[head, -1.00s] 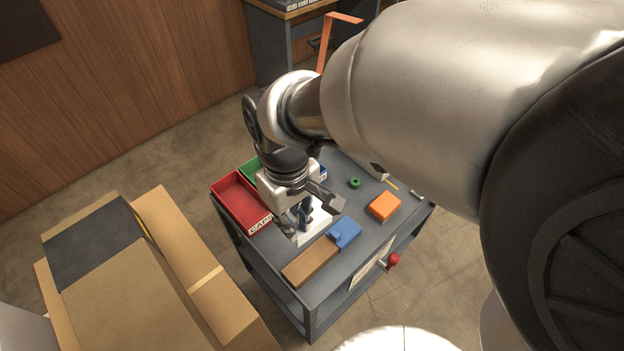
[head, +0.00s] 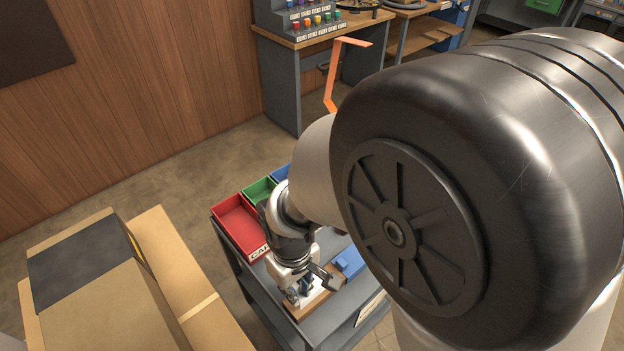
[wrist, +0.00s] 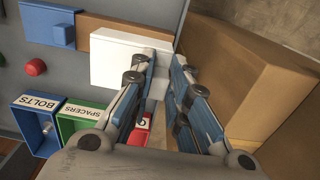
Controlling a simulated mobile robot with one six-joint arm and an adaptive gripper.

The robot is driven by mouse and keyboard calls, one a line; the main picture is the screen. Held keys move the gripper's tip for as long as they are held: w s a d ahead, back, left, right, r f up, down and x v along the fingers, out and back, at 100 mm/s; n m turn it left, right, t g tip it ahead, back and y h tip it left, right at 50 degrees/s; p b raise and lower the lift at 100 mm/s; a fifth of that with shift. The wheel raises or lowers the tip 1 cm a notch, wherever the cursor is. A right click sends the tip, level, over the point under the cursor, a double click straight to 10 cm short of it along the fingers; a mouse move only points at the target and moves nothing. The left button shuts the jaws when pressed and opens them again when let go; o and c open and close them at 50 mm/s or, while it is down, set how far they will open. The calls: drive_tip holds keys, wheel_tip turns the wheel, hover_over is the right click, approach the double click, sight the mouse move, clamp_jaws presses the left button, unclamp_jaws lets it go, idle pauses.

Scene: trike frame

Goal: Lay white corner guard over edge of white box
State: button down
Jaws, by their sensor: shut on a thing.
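In the wrist view the white box (wrist: 118,62) shows as a broad white block beside the brown board, left of my fingertips. My gripper (wrist: 164,72) is shut on a pale piece (wrist: 158,88), which looks like the white corner guard. It is narrow and mostly hidden by the fingers. I cannot tell whether it touches the box. In the head view my gripper (head: 304,290) points down over the near left part of the cart. White surface shows below it, but I cannot tell box from guard there.
The grey cart (head: 335,328) carries a brown board (wrist: 88,40), a blue block (wrist: 50,30) and a red knob (wrist: 36,67). Red (head: 238,224), green (head: 258,190) and blue (wrist: 30,120) bins line its far side. Cardboard boxes (head: 170,270) stand left of the cart.

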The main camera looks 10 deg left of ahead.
drive_tip(key=shift+f+b, duration=0.45)
drive_tip(key=shift+f, duration=1.15)
drive_tip(key=shift+f+b, duration=0.45)
drive_tip(key=shift+f, duration=0.15)
drive_tip(key=c, duration=1.5)
unclamp_jaws()
drive_tip(key=shift+c, duration=0.2)
